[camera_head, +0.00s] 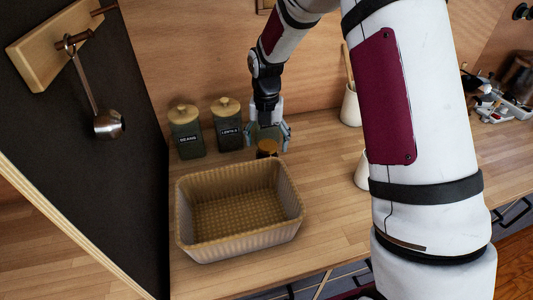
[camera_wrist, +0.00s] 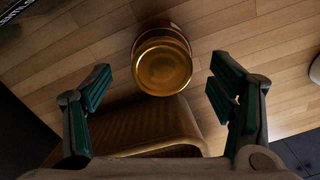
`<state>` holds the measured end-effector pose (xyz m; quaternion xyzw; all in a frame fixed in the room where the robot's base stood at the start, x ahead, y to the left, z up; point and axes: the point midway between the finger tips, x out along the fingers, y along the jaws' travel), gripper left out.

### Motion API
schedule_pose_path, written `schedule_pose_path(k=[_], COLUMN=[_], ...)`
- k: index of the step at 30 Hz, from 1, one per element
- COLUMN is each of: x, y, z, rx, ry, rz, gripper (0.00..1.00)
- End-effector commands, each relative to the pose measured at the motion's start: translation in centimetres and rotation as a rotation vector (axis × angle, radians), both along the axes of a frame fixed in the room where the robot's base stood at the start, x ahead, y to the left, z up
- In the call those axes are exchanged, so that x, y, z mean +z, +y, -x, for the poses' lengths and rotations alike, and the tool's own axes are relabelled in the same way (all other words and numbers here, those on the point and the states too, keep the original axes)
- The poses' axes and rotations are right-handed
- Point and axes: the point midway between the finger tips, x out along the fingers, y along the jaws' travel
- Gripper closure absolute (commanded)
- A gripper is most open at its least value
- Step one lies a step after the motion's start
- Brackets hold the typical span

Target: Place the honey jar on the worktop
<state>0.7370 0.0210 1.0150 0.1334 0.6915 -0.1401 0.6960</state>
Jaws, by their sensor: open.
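The honey jar (camera_head: 267,148), amber with a golden lid, appears just behind the basket, low between my gripper's fingers. In the wrist view the jar (camera_wrist: 162,65) is seen from above against the worktop, in the gap between the fingertips, with space on both sides. It appears to stand on the wooden worktop (camera_head: 330,200). My gripper (camera_head: 268,138) is open above and around the jar, pointing down; its green-padded fingers (camera_wrist: 160,78) show apart and not touching it. The jar's base is hidden.
A ribbed tan basket (camera_head: 240,243), empty, stands in front of the jar. Beans (camera_head: 187,137) and lentils (camera_head: 228,130) canisters stand left of my gripper. A white utensil pot (camera_head: 350,106) stands right. Dark panel at left; bare worktop lies right of the basket.

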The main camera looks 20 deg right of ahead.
Motion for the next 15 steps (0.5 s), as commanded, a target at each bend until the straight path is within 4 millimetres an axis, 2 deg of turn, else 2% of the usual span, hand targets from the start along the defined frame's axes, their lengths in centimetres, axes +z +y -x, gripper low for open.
schedule_pose_path(k=[3,6,15], x=[2.1,3.4,5.0], y=[0.0,0.0,0.0], z=[-0.1,-0.1,0.2], rx=[0.0,-0.001,-0.019], ry=[-0.004,-0.003,-0.005], rz=[0.0,0.0,0.002], gripper=[0.23,0.23,0.23])
